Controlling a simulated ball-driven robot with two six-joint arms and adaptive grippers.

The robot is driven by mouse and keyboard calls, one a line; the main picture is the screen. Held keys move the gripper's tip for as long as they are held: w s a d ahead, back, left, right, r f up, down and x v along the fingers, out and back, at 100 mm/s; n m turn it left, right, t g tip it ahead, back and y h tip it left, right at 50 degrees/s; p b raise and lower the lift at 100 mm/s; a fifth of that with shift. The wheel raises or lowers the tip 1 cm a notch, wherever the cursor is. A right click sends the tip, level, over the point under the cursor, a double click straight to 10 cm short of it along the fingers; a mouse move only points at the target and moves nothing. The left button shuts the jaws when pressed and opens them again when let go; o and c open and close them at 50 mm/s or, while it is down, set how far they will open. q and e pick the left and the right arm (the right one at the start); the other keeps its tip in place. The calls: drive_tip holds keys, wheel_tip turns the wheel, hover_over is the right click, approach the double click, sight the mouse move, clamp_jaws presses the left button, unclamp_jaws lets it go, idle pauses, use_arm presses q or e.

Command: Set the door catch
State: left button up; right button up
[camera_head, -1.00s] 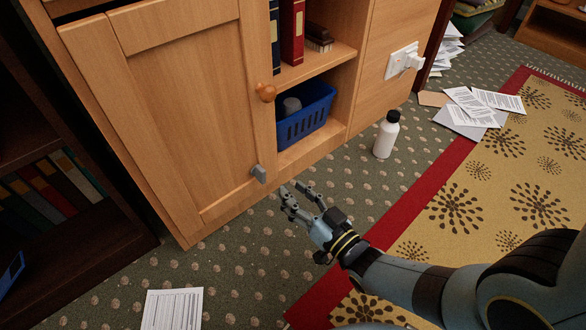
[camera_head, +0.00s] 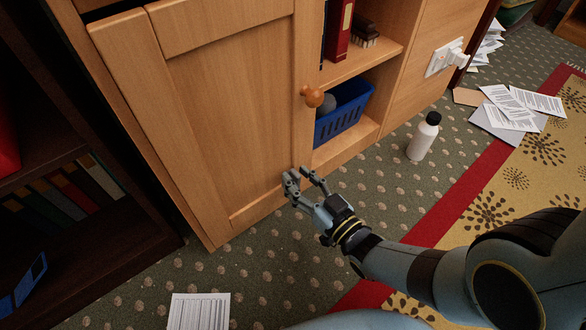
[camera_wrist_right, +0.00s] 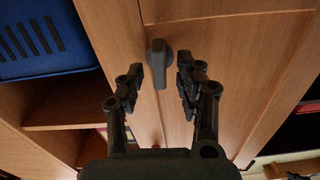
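The door catch (camera_wrist_right: 159,62) is a small grey turn-piece on the cabinet's front, seen in the right wrist view. In the head view my right gripper hides it or blends with it. The wooden cabinet door (camera_head: 230,110) looks shut. My right gripper (camera_head: 302,174) is at the lower right edge of the door. In the right wrist view my right gripper (camera_wrist_right: 161,66) is open, with one finger on each side of the catch. Gaps show between the fingers and the catch. My left gripper is not in view.
A round wooden knob (camera_head: 313,97) sits above my right gripper. A blue basket (camera_head: 345,112) stands on the open shelf beside the door. A white bottle (camera_head: 423,138) stands on the carpet to the right.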

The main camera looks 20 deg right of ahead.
drive_tip(key=shift+c, duration=0.4)
clamp_jaws()
